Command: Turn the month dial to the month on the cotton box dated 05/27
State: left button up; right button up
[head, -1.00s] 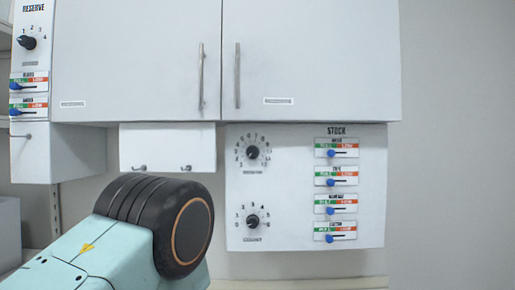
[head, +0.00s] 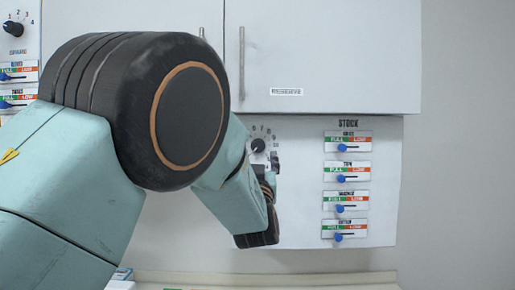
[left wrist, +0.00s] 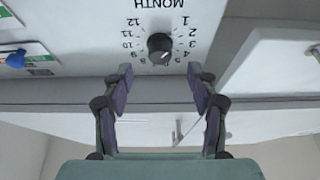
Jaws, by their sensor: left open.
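The month dial (head: 258,145) is a dark round knob with numbers around it on the white wall panel. In the left wrist view the dial (left wrist: 160,46) appears upside down, with MONTH above it; its pale mark points roughly towards the 5, exact number unclear. My left gripper (left wrist: 160,70) is open, its two fingers apart on either side below the dial in that picture. Nothing is between them. In the head view the left gripper (head: 270,165) partly covers the dial's surroundings. I see no readable cotton box date. My right gripper is not in view.
STOCK sliders with blue knobs (head: 340,179) line the panel's right side. A white cabinet (head: 330,60) hangs above. My arm hides the panel's lower dial. A small white and blue object (head: 121,279) shows at the bottom left. The wall at right is clear.

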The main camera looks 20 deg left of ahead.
aim_at(258, 148)
pick_arm(q)
jog(key=p+x, duration=0.1)
jog(key=x, duration=0.2)
jog(key=shift+w+r, duration=0.2)
jog(key=shift+w, duration=0.15)
jog(key=shift+x, duration=0.9)
jog(key=shift+w+a+p, duration=0.1)
jog(key=shift+a+p, duration=0.05)
jog(key=shift+p, duration=0.15)
jog(key=c, duration=1.2)
